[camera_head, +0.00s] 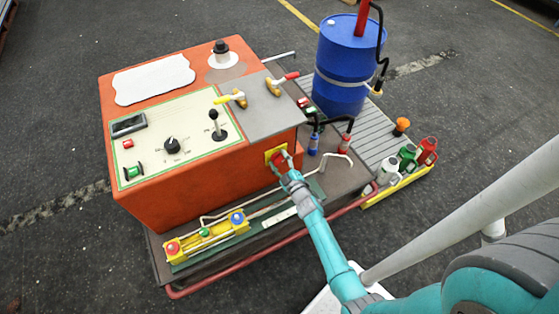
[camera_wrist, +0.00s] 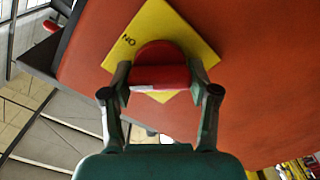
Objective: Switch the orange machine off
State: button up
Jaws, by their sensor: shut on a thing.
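The orange machine (camera_head: 170,195) is a box on a low platform in the head view; its orange side fills much of the wrist view (camera_wrist: 260,95). On that side is a yellow plate (camera_wrist: 180,30) with a red rotary knob (camera_wrist: 160,70) at its middle. The word "ON" shows on the plate's upper left, and the plate looks tilted in the wrist view. My gripper (camera_wrist: 160,92) is shut on the red knob, one finger on each side. In the head view my gripper (camera_head: 283,165) reaches the yellow plate (camera_head: 270,156). The lower part of the plate is partly hidden.
A blue barrel (camera_head: 346,70) stands behind on the platform. A yellow box with coloured buttons (camera_head: 207,238) lies at the front left. Several coloured canisters (camera_head: 408,155) stand at the right.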

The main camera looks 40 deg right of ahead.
jog(key=n, duration=0.4)
jog(key=shift+a+n, duration=0.1)
jog(key=shift+n, duration=0.2)
jog(key=shift+f+n, duration=0.1)
jog(key=shift+n, duration=2.2)
jog(key=o, duration=1.2)
jog(key=shift+w+a, duration=0.1)
jog(key=shift+c, duration=0.2)
jog(key=shift+s+f, duration=0.1)
jog(key=shift+s, duration=0.2)
jog(key=v, duration=1.1)
jog(key=shift+s, duration=0.25)
jog(key=shift+a, duration=0.2)
